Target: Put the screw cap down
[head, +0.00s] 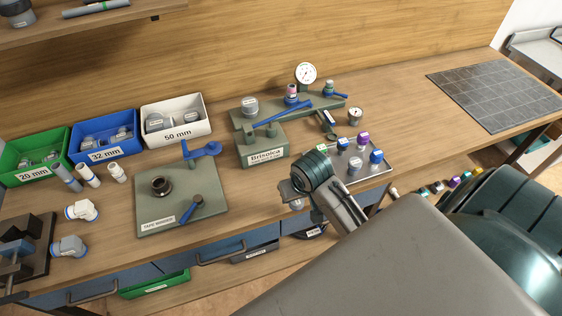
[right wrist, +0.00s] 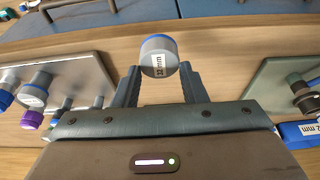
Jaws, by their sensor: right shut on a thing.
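The screw cap (right wrist: 159,57), grey with a blue rim and a "32 mm" label, sits between the fingertips of my right gripper (right wrist: 158,78) in the right wrist view. The gripper is shut on it. In the head view my right gripper (head: 291,196) is over the front part of the bench, left of the metal tray (head: 372,172), and the cap shows only as a small grey piece under it. Whether the cap touches the bench top is hard to tell. My left gripper is in neither view.
Several blue, purple and green-topped caps stand on the tray. The "Brisolca" manifold block (head: 262,150) and a green plate with a blue lever (head: 180,212) stand to the left. A small gauge (head: 355,114) is behind the tray. Bare bench lies between block and tray.

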